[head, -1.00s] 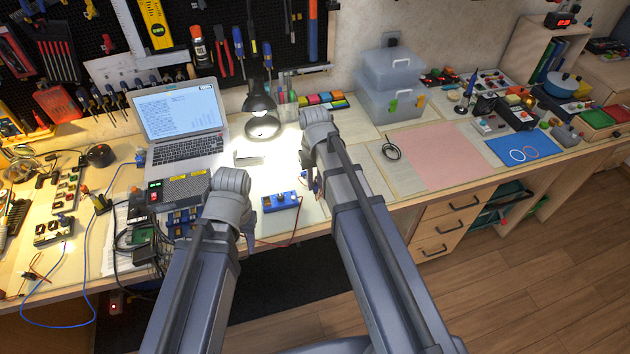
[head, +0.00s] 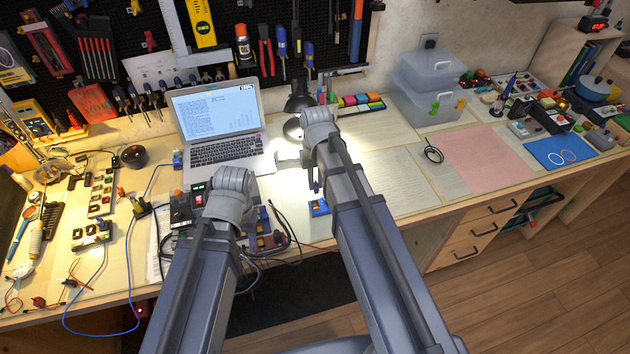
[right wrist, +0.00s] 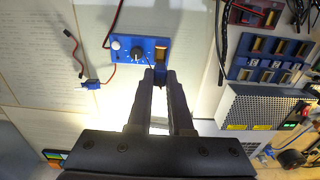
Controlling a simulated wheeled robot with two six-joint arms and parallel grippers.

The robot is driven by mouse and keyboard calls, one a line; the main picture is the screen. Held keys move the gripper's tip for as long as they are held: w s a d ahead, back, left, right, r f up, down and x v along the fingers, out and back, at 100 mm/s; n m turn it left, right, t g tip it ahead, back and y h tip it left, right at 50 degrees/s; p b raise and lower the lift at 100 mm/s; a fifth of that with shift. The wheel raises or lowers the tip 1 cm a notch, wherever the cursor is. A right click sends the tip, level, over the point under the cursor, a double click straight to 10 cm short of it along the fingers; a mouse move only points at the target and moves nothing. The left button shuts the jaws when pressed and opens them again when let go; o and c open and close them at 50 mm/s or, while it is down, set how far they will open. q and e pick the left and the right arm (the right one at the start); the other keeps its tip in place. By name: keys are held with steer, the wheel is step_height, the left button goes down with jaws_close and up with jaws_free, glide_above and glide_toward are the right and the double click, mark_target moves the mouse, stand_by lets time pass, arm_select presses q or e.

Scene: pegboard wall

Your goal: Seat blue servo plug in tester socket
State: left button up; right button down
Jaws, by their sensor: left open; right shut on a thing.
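The blue tester box (right wrist: 125,46) has a dark knob and a brown-gold slot. My right gripper (right wrist: 158,72) is shut at the tester's near edge in the right wrist view. A thin dark lead shows at its tips, but the small thing it holds is mostly hidden, and I cannot tell whether it touches the socket. A small blue servo-like part (right wrist: 91,83) with a red and dark lead lies left of the tips. My left gripper's jaws are hidden behind its arm in the head view.
A grey power box (right wrist: 257,105) and a blue module (right wrist: 268,68) with several slots stand right of the tester. Loose dark cables (head: 285,228) lie between my arms. A laptop (head: 217,112) stands behind. The pink mat (head: 487,157) is clear.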

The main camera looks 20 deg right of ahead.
mark_target(315, 206)
steer(key=shift+a+f+b, duration=0.1)
steer(key=shift+f+b, duration=0.75)
steer(key=shift+f, duration=0.1)
step_height(315, 206, down, 4)
steer(key=b, duration=0.3)
steer(key=shift+r, duration=0.25)
steer(key=shift+f+b, duration=0.95)
steer(key=shift+b, duration=0.25)
steer(key=c, duration=0.8)
jaws_free()
steer(key=shift+o, duration=0.2)
steer(key=shift+r, duration=0.1)
steer(key=shift+r+p, duration=2.5)
steer(key=shift+p, duration=0.1)
steer(key=s+a+n+h, duration=0.1)
steer(key=s+a+n, duration=0.2)
steer(key=s+a, duration=0.7)
steer(key=s, duration=0.4)
steer(key=shift+s+a+n, duration=0.15)
steer(key=shift+a+n, duration=0.05)
steer(key=shift+n, duration=0.2)
